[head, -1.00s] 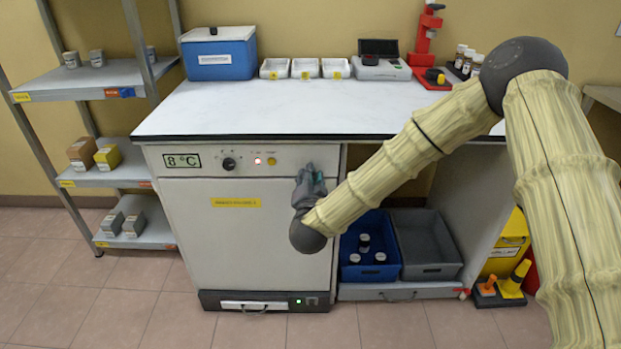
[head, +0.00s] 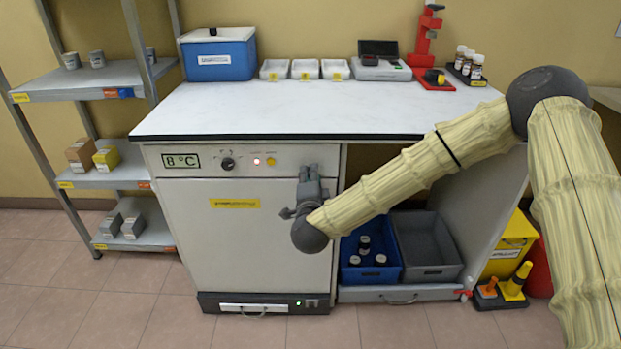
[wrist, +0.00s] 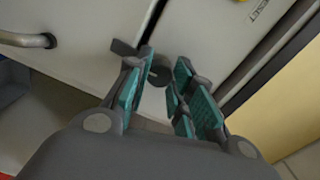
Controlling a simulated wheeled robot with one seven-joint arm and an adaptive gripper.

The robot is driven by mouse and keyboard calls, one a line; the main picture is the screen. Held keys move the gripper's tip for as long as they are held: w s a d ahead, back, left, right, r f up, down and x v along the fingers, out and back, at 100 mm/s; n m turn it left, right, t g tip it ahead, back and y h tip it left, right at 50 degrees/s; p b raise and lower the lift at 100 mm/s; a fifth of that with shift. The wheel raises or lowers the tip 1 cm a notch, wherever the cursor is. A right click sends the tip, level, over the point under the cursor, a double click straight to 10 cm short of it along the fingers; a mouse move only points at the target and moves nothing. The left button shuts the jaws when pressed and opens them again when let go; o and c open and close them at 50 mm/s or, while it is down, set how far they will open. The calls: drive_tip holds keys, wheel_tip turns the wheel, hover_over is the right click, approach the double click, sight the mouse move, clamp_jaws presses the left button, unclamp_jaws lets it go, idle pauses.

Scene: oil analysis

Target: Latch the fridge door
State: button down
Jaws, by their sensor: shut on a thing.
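The white fridge (head: 235,235) stands under the left half of the counter, with an 8 °C display on its panel. Its door looks closed in the head view. My gripper (head: 309,178) is at the door's upper right edge, just below the control panel. In the wrist view, my gripper (wrist: 164,66) has its teal-padded fingers on either side of a dark grey latch (wrist: 123,47), closed on it. The latch's flat end sticks out past the left finger. In the head view my gripper hides the latch, so its exact angle is hard to tell.
A metal handle (wrist: 25,40) is at the left of the wrist view. Right of the fridge, a blue crate (head: 370,272) with dark jars and a grey crate (head: 425,240) sit under the counter (head: 310,112). A shelf rack (head: 105,180) stands left. The floor in front is clear.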

drive_tip(key=shift+f, duration=0.1)
drive_tip(key=c, duration=1.2)
unclamp_jaws()
drive_tip(key=s, duration=1.2)
drive_tip(key=shift+r, duration=0.25)
